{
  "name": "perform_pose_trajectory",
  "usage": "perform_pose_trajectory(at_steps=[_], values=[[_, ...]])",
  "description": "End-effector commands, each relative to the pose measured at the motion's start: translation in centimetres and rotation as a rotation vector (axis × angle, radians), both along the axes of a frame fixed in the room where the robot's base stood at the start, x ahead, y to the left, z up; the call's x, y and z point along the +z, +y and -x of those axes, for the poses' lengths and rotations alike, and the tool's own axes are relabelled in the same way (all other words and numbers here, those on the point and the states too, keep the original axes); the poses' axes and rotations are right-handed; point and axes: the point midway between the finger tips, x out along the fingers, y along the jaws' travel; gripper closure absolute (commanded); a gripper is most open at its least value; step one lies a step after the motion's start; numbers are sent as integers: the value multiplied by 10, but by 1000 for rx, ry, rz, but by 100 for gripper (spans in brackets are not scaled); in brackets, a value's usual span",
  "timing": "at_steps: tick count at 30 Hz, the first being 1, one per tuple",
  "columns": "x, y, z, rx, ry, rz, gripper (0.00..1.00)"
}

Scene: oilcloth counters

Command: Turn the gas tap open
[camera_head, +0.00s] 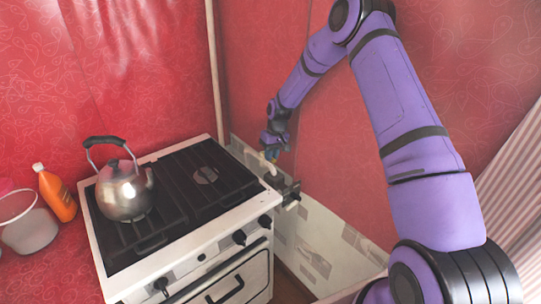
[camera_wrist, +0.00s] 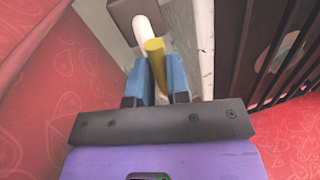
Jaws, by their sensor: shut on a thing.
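The gas tap's yellow handle (camera_wrist: 155,47) shows in the wrist view between my gripper's two blue fingers. My gripper (camera_wrist: 159,78) is shut on it; the fingers hide its sides. A white pipe (camera_wrist: 143,30) runs just beyond the handle, beside a dark square block (camera_wrist: 133,14). In the head view my gripper (camera_head: 270,153) points down at the wall behind the stove's right side. The handle is too small there to make out clearly.
A white stove (camera_head: 205,262) with a black top stands left of my gripper. A steel kettle (camera_head: 125,192) sits on it. An orange bottle (camera_head: 57,195) and a pale bucket (camera_head: 29,228) stand at the far left. A tall pipe (camera_head: 213,70) runs up the corner.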

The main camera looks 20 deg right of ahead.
Motion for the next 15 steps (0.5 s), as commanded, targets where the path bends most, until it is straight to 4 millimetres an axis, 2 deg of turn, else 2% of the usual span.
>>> perform_pose_trajectory(at_steps=[9, 10, 12, 13, 15], values=[[0, 0, 0, 0, -1, 0, 100], [0, 0, 0, 0, -1, 0, 79], [0, 0, 0, 0, -1, 0, 63], [0, 0, 0, 0, -1, 0, 58], [0, 0, 0, 0, -1, 0, 58]])
